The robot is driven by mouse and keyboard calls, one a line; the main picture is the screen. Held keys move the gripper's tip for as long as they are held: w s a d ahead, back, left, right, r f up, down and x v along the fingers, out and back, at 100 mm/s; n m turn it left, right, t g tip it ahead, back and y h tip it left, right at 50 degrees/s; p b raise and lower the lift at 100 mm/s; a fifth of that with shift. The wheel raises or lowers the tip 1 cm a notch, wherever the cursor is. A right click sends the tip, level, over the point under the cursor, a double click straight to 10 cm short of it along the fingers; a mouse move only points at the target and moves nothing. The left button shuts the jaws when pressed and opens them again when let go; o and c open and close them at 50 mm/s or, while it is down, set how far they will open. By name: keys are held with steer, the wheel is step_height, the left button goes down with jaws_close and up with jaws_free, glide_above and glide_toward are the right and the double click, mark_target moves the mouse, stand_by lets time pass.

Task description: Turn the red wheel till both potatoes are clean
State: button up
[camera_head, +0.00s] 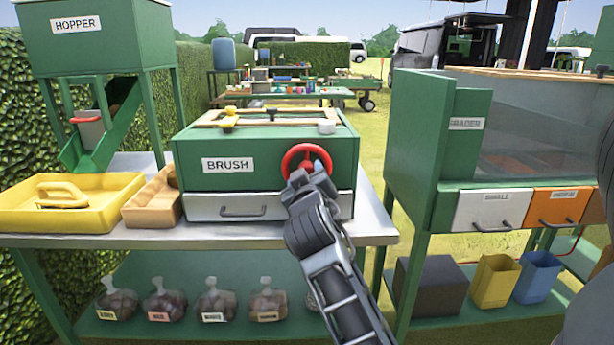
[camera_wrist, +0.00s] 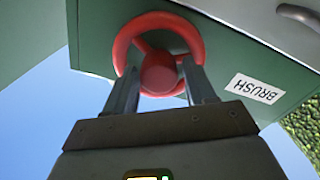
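The red wheel (camera_head: 296,150) is on the front of the green box labelled BRUSH (camera_head: 200,148). A round red knob stands out from the wheel; it shows in the wrist view (camera_wrist: 158,75). My gripper (camera_head: 308,172) is at the wheel, with one finger on each side of the knob. In the wrist view the fingers (camera_wrist: 160,82) appear to touch its sides. A grey drawer (camera_head: 270,206) with a handle sits under the wheel, shut.
A yellow tray (camera_head: 100,183) with a yellow-handled tool and a wooden box (camera_head: 150,205) stand left on the metal table (camera_head: 110,240). The green hopper (camera_head: 95,45) rises behind. Right stands a grader with a white drawer (camera_head: 490,212) and an orange drawer (camera_head: 555,207).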

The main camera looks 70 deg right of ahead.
steer(key=shift+o, duration=1.1)
steer(key=shift+r, duration=0.1)
steer(key=shift+a, duration=0.15)
steer(key=v, duration=0.7)
steer(key=shift+s+a, duration=0.15)
steer(key=shift+a, duration=0.1)
